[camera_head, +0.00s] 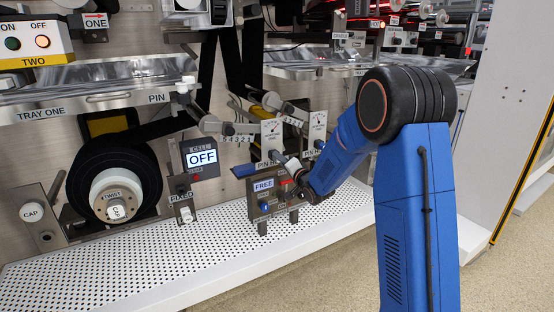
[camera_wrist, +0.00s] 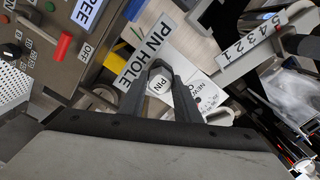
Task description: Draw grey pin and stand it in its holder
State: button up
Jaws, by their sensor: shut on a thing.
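My gripper (camera_wrist: 160,68) is shut around a round, pale pin head marked PIN (camera_wrist: 159,86) in the wrist view. The rest of the pin is hidden, and I cannot tell whether it sits in a hole. A PIN HOLE label (camera_wrist: 143,50) lies right beside the fingers. In the head view my gripper (camera_head: 287,167) is at the panel above the FREE box; its fingers are small and partly hidden by my wrist. Another white-capped pin (camera_head: 185,86) stands at the right end of the TRAY ONE edge, by a PIN label (camera_head: 158,97).
The FREE box (camera_head: 263,185) with knobs is just below my gripper. A numbered scale arm (camera_wrist: 250,47) and dial plates (camera_head: 272,130) stand close by. The OFF cell display (camera_head: 202,158) and black roll (camera_head: 112,180) are to the left. The perforated white shelf (camera_head: 150,252) is mostly clear.

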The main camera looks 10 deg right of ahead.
jog(key=shift+w, duration=0.1)
jog(key=o, duration=1.3)
jog(key=shift+c, duration=0.2)
jog(key=v, duration=0.9)
jog(key=shift+r, duration=0.1)
